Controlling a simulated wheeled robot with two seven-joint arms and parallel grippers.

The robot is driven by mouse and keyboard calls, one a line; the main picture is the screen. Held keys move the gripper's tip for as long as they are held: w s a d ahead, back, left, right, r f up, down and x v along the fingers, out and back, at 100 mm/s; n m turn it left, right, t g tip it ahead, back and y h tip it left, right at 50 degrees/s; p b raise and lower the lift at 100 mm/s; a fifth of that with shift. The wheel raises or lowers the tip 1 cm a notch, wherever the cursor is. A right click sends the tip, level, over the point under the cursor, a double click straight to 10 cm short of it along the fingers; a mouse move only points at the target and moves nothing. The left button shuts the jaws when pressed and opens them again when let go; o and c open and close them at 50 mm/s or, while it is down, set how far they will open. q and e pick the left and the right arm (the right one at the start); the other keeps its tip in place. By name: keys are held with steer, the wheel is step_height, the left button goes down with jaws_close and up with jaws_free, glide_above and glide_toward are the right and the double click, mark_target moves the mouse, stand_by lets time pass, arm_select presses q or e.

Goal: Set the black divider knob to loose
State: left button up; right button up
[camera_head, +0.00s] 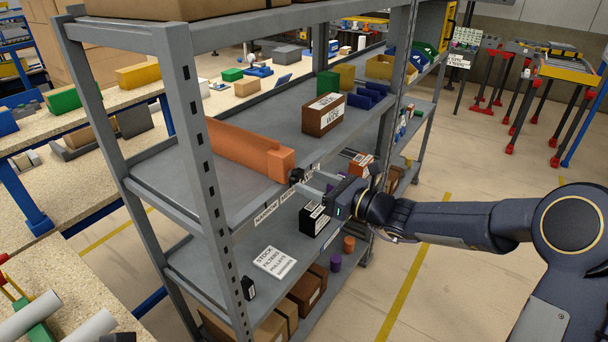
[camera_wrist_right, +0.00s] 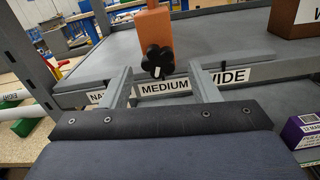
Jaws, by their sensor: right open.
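The black divider knob (camera_head: 296,175) sits on the front end of the orange divider (camera_head: 246,150) on the grey shelf. In the right wrist view the knob (camera_wrist_right: 157,60) is lobed, with a short white mark low on its face. It is above the MEDIUM label (camera_wrist_right: 165,88), between NARROW and WIDE. My right gripper (camera_head: 310,182) is open and points at the knob from the shelf's front. In the wrist view its fingers (camera_wrist_right: 160,78) stand either side of the knob, apart from it, with nothing held.
A brown labelled box (camera_head: 323,114) stands on the same shelf to the right of the divider. A black labelled box (camera_head: 314,218) is on the shelf below. The grey shelf post (camera_head: 205,150) rises left of the knob.

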mark_target(300, 178)
steer(key=shift+p+x, duration=0.35)
steer(key=shift+x, duration=1.25)
steer(key=shift+s, duration=0.1)
steer(key=shift+c, duration=0.4)
